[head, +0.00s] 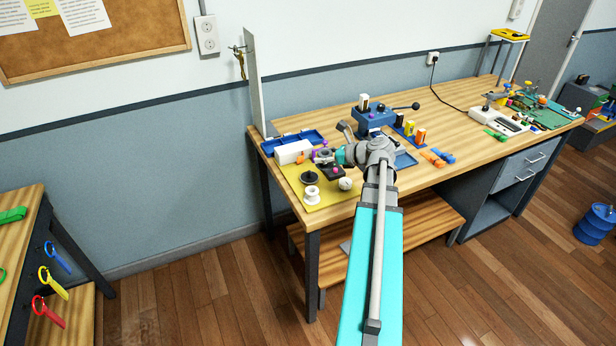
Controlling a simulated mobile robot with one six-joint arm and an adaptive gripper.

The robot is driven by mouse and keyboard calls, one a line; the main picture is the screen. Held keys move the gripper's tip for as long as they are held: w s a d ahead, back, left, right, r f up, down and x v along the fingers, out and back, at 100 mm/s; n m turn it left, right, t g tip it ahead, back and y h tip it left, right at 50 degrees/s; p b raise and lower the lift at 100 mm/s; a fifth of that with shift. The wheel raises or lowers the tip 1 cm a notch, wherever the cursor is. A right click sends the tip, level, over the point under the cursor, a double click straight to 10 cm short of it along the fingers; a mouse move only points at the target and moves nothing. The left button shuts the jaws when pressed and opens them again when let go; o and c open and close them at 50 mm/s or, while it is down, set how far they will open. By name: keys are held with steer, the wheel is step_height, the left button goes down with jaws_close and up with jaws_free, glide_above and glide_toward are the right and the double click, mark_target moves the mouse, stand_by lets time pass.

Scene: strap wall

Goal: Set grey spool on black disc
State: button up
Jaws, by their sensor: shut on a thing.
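The black disc (309,178) lies on the yellow mat (325,203) at the left end of the workbench, with a small knob or peg at its middle. My gripper (322,156) is above the back part of the mat, behind and a little right of the disc. It is shut on a small grey thing that looks like the grey spool, mostly hidden by the fingers. The held thing appears apart from the disc. A white spool (312,195) stands on the mat just in front of the disc.
A white round dial (345,184) and a dark block (331,171) with a pink top are right of the disc. A white box (293,152) and blue tray (298,138) stand behind. A blue press (372,118) is farther right.

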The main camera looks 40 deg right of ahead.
steer(key=shift+w, duration=0.1)
steer(key=shift+w+d+f+b, duration=0.75)
steer(key=shift+w+f+b, duration=0.75)
steer(key=shift+w, duration=0.55)
steer(key=shift+w+d+f+b, duration=0.7)
steer(key=shift+w+f+b, duration=0.8)
steer(key=shift+w, duration=0.55)
steer(key=shift+w+d+f+b, duration=0.75)
steer(key=shift+w+f+b, duration=0.75)
steer(key=shift+w, duration=0.55)
steer(key=shift+w+d+f+b, duration=0.2)
steer(key=shift+w+f+b, duration=0.3)
steer(key=shift+f+b, duration=0.2)
steer(key=shift+s+a+f+b, duration=0.1)
steer(key=shift+f+b, duration=1.2)
steer(key=shift+f+b, duration=0.6)
